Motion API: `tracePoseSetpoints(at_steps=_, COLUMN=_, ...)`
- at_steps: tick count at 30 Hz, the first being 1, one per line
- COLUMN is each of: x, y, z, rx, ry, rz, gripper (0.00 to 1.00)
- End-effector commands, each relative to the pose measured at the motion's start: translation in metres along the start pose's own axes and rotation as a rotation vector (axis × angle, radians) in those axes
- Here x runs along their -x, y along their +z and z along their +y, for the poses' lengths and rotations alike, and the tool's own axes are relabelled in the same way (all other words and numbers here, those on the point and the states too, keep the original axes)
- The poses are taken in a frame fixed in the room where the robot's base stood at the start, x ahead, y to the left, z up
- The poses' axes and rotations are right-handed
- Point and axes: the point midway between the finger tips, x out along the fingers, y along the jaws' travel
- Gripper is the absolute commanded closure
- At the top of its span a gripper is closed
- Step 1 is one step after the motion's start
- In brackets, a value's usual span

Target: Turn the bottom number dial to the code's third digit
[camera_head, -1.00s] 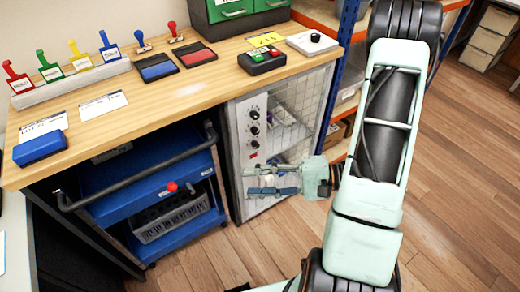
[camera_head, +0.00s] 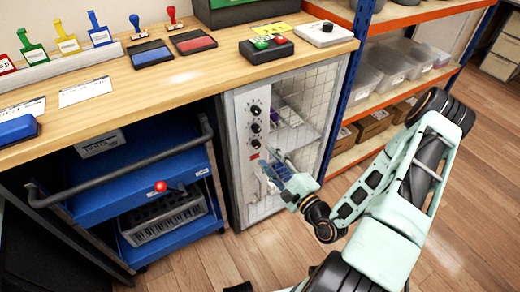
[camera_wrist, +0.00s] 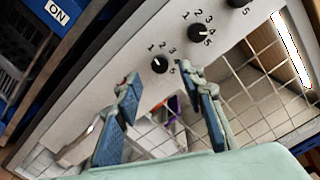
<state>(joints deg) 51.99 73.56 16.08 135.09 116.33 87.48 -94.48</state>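A grey panel (camera_head: 241,112) on the cabinet front carries three black dials in a column. The bottom dial (camera_head: 256,143) also shows in the wrist view (camera_wrist: 159,65), with digits around it and a pale pointer mark seemingly on the side of the 1. The middle dial (camera_wrist: 200,32) and the partly cut-off top dial (camera_wrist: 237,2) sit up and to the right there. My gripper (camera_wrist: 157,80) is open and empty, its blue-padded fingers spread below the bottom dial in the wrist view, apparently not touching it. A yellow note (camera_head: 272,28) lies on the bench; its writing is unreadable.
A wire-mesh door (camera_head: 300,100) stands right of the panel. An orange-edged shelf (camera_head: 400,100) with bins is at right. Wooden floor is open in front.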

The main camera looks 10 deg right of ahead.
Motion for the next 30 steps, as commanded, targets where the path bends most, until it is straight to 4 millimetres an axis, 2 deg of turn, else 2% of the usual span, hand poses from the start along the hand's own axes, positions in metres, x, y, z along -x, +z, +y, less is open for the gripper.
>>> tracePoseSetpoints(at_steps=3, x=-0.023, y=0.0, z=0.001, rx=0.003, ry=-0.001, rz=-0.004, gripper=0.63)
tracePoseSetpoints(at_steps=9, x=-0.047, y=0.0, z=0.0, rx=0.001, ry=-0.001, rz=-0.003, gripper=0.63)
tracePoseSetpoints(at_steps=21, x=-0.054, y=0.0, z=0.0, rx=0.0, ry=0.001, rz=-0.001, gripper=0.64)
tracePoseSetpoints(at_steps=30, x=-0.053, y=0.0, z=0.0, rx=0.0, ry=0.001, rz=-0.002, gripper=0.97)
